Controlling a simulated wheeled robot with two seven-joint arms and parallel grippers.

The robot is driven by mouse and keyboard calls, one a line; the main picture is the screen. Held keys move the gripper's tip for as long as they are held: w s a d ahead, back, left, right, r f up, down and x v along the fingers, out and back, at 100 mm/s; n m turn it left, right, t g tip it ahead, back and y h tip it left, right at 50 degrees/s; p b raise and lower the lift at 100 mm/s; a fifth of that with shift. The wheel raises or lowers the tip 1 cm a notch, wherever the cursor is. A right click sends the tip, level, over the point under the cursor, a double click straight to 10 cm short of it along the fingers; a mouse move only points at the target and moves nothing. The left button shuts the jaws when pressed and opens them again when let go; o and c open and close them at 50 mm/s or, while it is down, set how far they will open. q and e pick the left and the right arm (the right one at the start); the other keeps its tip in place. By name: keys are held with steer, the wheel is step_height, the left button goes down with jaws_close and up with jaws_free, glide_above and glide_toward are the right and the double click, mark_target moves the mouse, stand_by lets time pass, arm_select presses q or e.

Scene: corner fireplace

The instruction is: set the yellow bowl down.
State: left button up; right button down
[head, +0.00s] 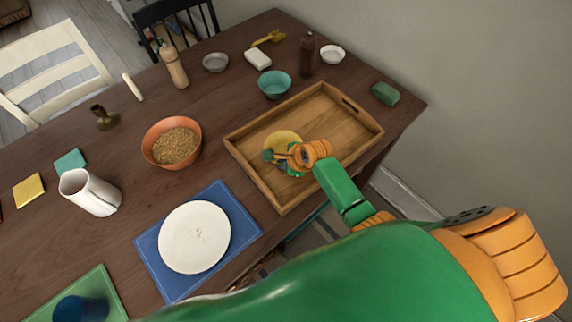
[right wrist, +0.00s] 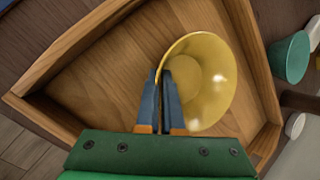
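The yellow bowl (head: 284,137) is over the floor of the wooden tray (head: 336,122) in the head view. My right gripper (head: 276,156) has its two fingers on either side of the bowl's wall and is shut on it. The right wrist view shows the yellow bowl (right wrist: 217,75) from above, empty, with one blue finger inside the rim and one outside. My fingers (right wrist: 160,85) hide part of the wall. I cannot tell whether the bowl's base touches the tray floor. My left gripper is not in view.
A teal bowl (head: 275,84) and a dark bottle (head: 306,55) stand behind the tray. An orange bowl of grain (head: 171,141) is to its left. A white plate (head: 195,237) on a blue mat (head: 165,281) lies in front. A green block (head: 385,94) is at the right.

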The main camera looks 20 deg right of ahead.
steer(key=shift+w+d, duration=0.15)
steer(key=shift+w, duration=0.05)
steer(key=c, duration=1.1)
jaws_free()
steer(key=shift+o, duration=0.2)
steer(key=shift+s+a+r, duration=0.1)
steer(key=shift+a, duration=0.1)
steer(key=shift+d+r+p, duration=0.1)
steer(key=shift+r+p, duration=0.1)
steer(key=shift+p, duration=0.2)
steer(key=p+v, duration=0.3)
steer(key=v, duration=0.8)
steer(key=shift+r, duration=0.25)
steer(key=shift+s, duration=0.15)
